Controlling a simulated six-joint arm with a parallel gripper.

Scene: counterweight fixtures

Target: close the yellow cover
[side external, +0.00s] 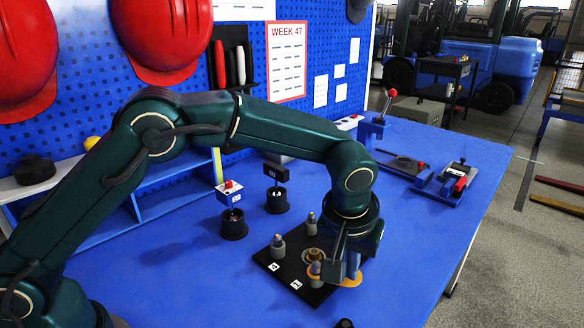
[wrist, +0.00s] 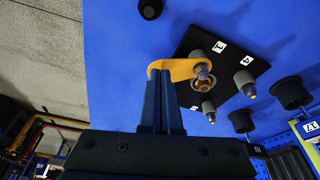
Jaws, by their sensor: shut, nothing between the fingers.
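The yellow cover (side external: 351,280) is a flat plate at the front right edge of a black base plate (side external: 290,262). In the wrist view the yellow cover (wrist: 176,69) runs from a grey post (wrist: 202,69) out past the plate's edge. A round brass-coloured ring (side external: 314,256) beside that post shows largely uncovered; it also appears in the wrist view (wrist: 205,84). My gripper (side external: 340,277) is shut and empty, with its fingertips at the outer end of the cover. In the wrist view the fingers (wrist: 161,78) overlap the cover's edge; I cannot tell whether they touch.
Other grey posts (side external: 279,246) stand on the black plate, which carries white labels. Two black cups with labelled blocks (side external: 233,222) (side external: 277,200) stand behind it. Blue fixtures (side external: 447,188) sit at the back right. The blue table right of my gripper is clear.

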